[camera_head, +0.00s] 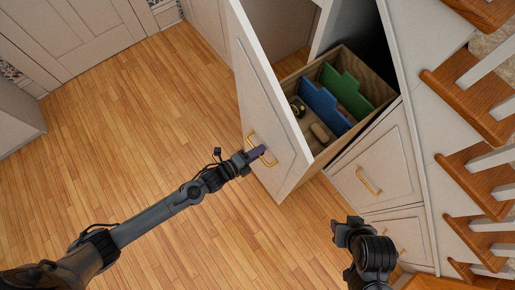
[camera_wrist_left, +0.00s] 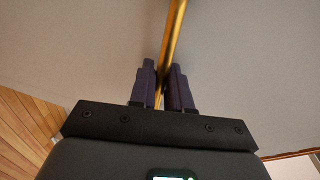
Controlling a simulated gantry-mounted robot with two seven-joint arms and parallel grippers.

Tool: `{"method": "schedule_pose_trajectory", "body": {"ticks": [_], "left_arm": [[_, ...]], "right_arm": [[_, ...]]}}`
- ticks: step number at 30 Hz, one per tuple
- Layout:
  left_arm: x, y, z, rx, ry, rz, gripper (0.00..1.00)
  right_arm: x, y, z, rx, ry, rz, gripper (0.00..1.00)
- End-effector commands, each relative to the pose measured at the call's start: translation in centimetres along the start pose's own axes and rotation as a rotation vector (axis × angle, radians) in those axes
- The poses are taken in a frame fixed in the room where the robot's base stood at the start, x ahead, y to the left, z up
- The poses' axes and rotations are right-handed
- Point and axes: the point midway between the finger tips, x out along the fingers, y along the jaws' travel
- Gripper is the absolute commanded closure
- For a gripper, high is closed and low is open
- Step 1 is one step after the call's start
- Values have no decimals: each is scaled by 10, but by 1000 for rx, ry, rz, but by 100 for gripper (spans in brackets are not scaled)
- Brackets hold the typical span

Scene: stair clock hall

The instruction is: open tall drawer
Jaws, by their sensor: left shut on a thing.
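The tall drawer (camera_head: 262,110) under the stairs is pulled out, with its white panelled front standing clear of the cabinet. Its wooden box shows blue dividers (camera_head: 324,103), a green divider (camera_head: 346,88), a yellow and black item and a tan item inside. My left gripper (camera_head: 257,153) is at the brass handle (camera_head: 263,148) on the drawer front, its fingers shut around the bar. In the left wrist view the handle bar (camera_wrist_left: 172,45) runs between the two dark fingers. My right gripper (camera_head: 346,228) is in front of the lower drawers, touching nothing visible; its jaw opening is unclear.
Two closed smaller drawers (camera_head: 378,165) with brass handles sit to the right, below the tall drawer. Wooden stair treads (camera_head: 470,90) and white balusters line the right edge. The wood floor (camera_head: 140,130) to the left is clear.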

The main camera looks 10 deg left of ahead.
Motion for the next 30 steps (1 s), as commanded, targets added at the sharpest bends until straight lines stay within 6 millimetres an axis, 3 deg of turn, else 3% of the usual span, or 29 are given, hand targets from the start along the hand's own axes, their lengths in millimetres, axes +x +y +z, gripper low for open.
{"method": "schedule_pose_trajectory", "body": {"ticks": [2,3,5,17,30], "left_arm": [[0,0,0,0,0,-1,100],[0,0,0,0,0,-1,77],[0,0,0,0,0,-1,70],[-6,0,0,0,0,1,70],[-75,0,0,0,1,2,70]], "right_arm": [[0,0,0,0,0,0,57],[0,0,0,0,0,0,57],[0,0,0,0,0,0,57],[-2,0,-1,0,0,0,57],[-12,1,-4,-1,0,1,57]]}}
